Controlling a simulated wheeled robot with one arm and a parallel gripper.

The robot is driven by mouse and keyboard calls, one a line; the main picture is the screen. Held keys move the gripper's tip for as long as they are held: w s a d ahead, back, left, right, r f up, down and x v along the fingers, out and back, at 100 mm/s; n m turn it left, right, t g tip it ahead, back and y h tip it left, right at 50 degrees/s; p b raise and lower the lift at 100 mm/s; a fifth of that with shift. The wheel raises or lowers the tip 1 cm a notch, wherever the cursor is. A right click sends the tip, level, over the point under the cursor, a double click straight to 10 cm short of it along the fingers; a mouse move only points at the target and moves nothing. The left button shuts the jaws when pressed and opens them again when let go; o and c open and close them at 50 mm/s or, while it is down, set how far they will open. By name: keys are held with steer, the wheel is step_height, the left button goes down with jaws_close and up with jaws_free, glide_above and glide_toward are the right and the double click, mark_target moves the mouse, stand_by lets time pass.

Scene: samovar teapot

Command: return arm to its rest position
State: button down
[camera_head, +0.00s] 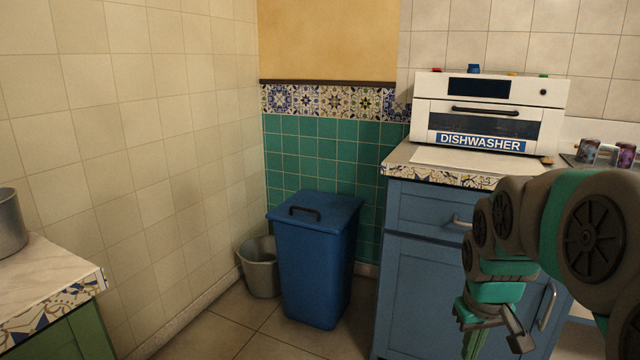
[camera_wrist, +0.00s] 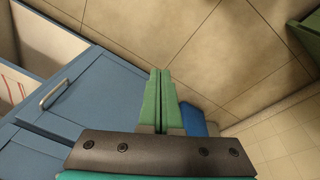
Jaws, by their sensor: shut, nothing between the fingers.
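My arm shows at the right of the head view, folded and hanging in front of the blue cabinet (camera_head: 415,285). My gripper (camera_head: 468,350) points down at the lower edge of that view. In the wrist view my gripper (camera_wrist: 160,72) has its two green fingers side by side, closed together with nothing between them. Below the fingertips the wrist view shows the tiled floor (camera_wrist: 200,45), with the cabinet (camera_wrist: 85,95) and its handle to the left.
A white dishwasher (camera_head: 490,112) stands on the counter (camera_head: 400,160), with mugs (camera_head: 588,151) to its right. A blue lidded bin (camera_head: 312,265) and a grey bucket (camera_head: 260,270) stand on the floor. A green cabinet with a pale top (camera_head: 40,275) is at the left, holding a metal pot (camera_head: 10,225).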

steer(key=s+a+f+g, duration=0.1)
steer(key=s+a, duration=0.2)
steer(key=s, duration=0.4)
steer(key=s+a+f+g, duration=0.1)
steer(key=s+a, duration=0.3)
steer(key=s, duration=0.4)
steer(key=s+a+f+g+y, duration=0.1)
steer(key=s+a+f, duration=0.2)
steer(key=s, duration=0.4)
steer(key=shift+s+a+g, duration=0.3)
steer(key=shift+a, duration=0.3)
steer(key=shift+f, duration=0.1)
